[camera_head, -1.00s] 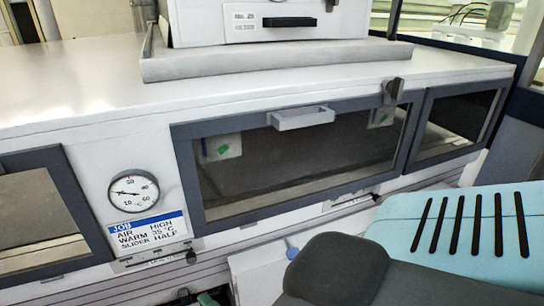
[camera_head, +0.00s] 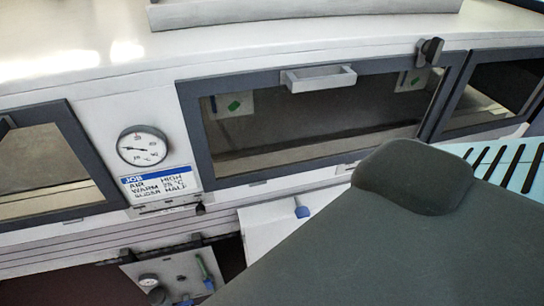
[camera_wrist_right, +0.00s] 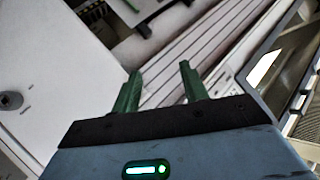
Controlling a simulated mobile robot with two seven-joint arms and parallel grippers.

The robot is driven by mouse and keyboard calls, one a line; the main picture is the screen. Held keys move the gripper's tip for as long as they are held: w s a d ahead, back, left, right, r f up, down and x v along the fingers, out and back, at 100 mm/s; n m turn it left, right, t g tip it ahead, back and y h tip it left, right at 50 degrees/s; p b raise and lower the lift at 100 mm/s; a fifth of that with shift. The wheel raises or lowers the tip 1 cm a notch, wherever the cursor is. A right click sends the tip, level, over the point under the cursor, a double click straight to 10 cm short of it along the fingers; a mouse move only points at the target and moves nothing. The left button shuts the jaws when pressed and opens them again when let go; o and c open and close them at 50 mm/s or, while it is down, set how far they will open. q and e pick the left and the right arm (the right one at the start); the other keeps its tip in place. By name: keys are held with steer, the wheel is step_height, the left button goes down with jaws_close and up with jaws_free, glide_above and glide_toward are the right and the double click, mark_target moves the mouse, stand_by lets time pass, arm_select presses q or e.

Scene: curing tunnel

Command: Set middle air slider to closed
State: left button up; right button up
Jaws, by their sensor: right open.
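A slider strip (camera_head: 165,210) with a small black knob (camera_head: 200,208) sits below the job label, under the gauge. A second strip (camera_head: 345,168) shows below the large middle window, mostly hidden by my dark arm link. I cannot tell which one is the middle air slider, nor read their settings. In the right wrist view, a pale strip (camera_wrist_right: 224,78) lies beside the window frame, right of the fingers. My right gripper (camera_wrist_right: 160,73) has two green fingers apart with nothing between them, short of the ribbed panel. My left gripper is not in view.
The middle window (camera_head: 310,115) has a protruding handle (camera_head: 319,77). A white box (camera_head: 268,228) with a blue knob (camera_head: 302,212) and a lower panel (camera_head: 170,272) stand below.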

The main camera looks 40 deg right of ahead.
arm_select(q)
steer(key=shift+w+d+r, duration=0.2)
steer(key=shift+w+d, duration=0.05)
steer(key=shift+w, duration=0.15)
arm_select(e)
steer(key=shift+s+d+f+n+g, duration=0.4)
steer(key=shift+s+d+f+n, duration=0.1)
steer(key=shift+f, duration=0.05)
